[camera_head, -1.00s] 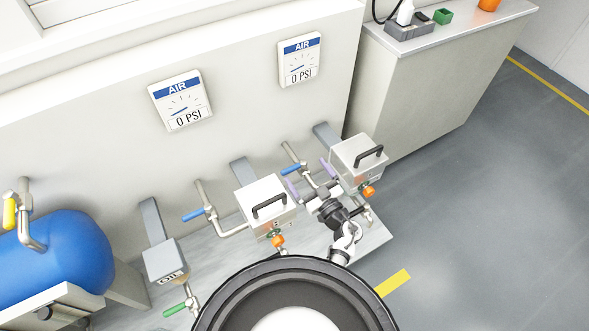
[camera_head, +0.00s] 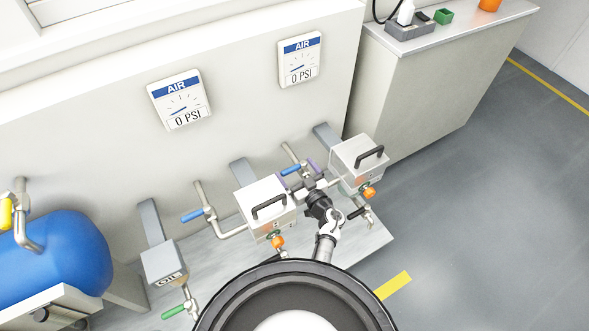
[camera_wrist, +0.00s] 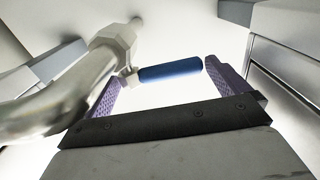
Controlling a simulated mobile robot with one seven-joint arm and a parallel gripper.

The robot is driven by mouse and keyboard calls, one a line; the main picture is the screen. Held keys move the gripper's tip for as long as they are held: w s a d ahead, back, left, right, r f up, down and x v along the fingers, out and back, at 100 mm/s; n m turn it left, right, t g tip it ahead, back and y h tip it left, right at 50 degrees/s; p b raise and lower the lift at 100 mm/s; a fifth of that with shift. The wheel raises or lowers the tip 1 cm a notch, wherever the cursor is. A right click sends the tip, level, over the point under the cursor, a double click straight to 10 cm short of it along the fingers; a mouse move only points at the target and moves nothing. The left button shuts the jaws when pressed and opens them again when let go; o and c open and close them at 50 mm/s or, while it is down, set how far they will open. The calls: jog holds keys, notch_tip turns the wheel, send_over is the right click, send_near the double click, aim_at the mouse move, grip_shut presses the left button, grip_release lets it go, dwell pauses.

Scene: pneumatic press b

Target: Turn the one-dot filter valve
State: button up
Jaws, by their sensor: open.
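A blue-handled valve (camera_head: 291,169) on a pipe stands between two grey boxes with black handles, the middle box (camera_head: 265,205) and the right box (camera_head: 358,163). My gripper (camera_head: 304,172) is open at this valve. In the wrist view, the blue handle (camera_wrist: 170,71) shows between the two purple fingertips of my gripper (camera_wrist: 163,85), with a gap on the right side. The left finger is close to the pipe joint; I cannot tell whether they touch. Another blue-handled valve (camera_head: 193,215) is left of the middle box. The dot marks are too small to read.
A grey box marked OIL (camera_head: 163,262) with a green handle (camera_head: 173,311) stands at left. A blue tank (camera_head: 65,255) is farther left. Two gauges on the wall, left (camera_head: 180,100) and right (camera_head: 300,60), read 0 PSI. Pipes and boxes crowd my gripper.

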jog(key=shift+x, duration=0.75)
jog(key=c, duration=1.1)
jog(key=shift+s+d+r+n+g+y+p, duration=0.1)
jog(key=shift+d+r+n+g+y+p, duration=0.1)
jog(key=shift+n+g+y+p, duration=0.5)
jog(key=shift+c, duration=0.2)
jog(key=shift+s+d+f+n+g+y+b, duration=0.1)
jog(key=shift+s+d+n+g+y+b, duration=0.1)
jog(key=shift+n+g+y, duration=0.75)
jog(key=shift+s+d+f+n+g+y+b, duration=0.1)
jog(key=shift+s+n+g+y+b, duration=0.1)
jog(key=shift+n+g+y, duration=0.7)
jog(key=shift+m, duration=0.25)
jog(key=o, duration=1.1)
jog(key=shift+o, duration=0.2)
